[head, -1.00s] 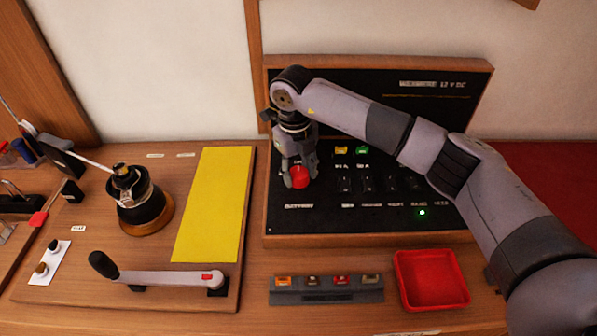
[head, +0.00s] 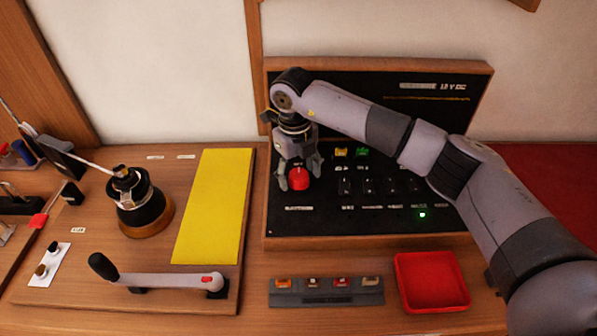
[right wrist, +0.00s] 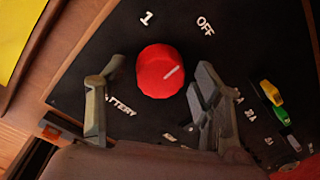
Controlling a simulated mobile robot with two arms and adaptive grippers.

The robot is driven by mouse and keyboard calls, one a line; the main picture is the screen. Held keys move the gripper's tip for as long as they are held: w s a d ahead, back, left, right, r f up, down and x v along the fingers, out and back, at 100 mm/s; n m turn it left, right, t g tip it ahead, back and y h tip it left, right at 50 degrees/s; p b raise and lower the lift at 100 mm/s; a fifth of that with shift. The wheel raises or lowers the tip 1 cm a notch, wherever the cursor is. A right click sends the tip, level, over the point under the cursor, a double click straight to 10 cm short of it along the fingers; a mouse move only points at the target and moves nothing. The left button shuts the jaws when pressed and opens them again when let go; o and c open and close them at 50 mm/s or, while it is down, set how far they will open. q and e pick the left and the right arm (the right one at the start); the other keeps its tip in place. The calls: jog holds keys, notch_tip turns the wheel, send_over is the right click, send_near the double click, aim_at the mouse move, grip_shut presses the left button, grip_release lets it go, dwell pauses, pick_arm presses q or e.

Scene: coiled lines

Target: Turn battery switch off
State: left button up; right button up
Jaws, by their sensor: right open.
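The battery switch is a red round knob (head: 299,179) at the left of the black panel (head: 385,225). In the right wrist view the red knob (right wrist: 158,72) has a white pointer line slanting up and right, roughly toward the printed "OFF" (right wrist: 205,25) and a little right of it. A "1" (right wrist: 146,18) is printed above the knob. My right gripper (head: 300,180) is open, with one finger on each side of the knob. In the right wrist view its fingers (right wrist: 150,100) stand apart from the knob. My left gripper is not in view.
Yellow and green switches (head: 362,151) and several dark ones sit right of the knob. A green light (head: 422,215) glows. A red tray (head: 432,281) and a grey fuse strip (head: 325,298) lie in front; a winch (head: 143,205) and yellow mat (head: 215,205) stand left.

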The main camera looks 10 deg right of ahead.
aim_at(296, 175)
notch_tip(296, 175, up, 12)
jog(key=shift+a, duration=0.3)
jog(key=shift+s, duration=0.1)
dwell(0.3)
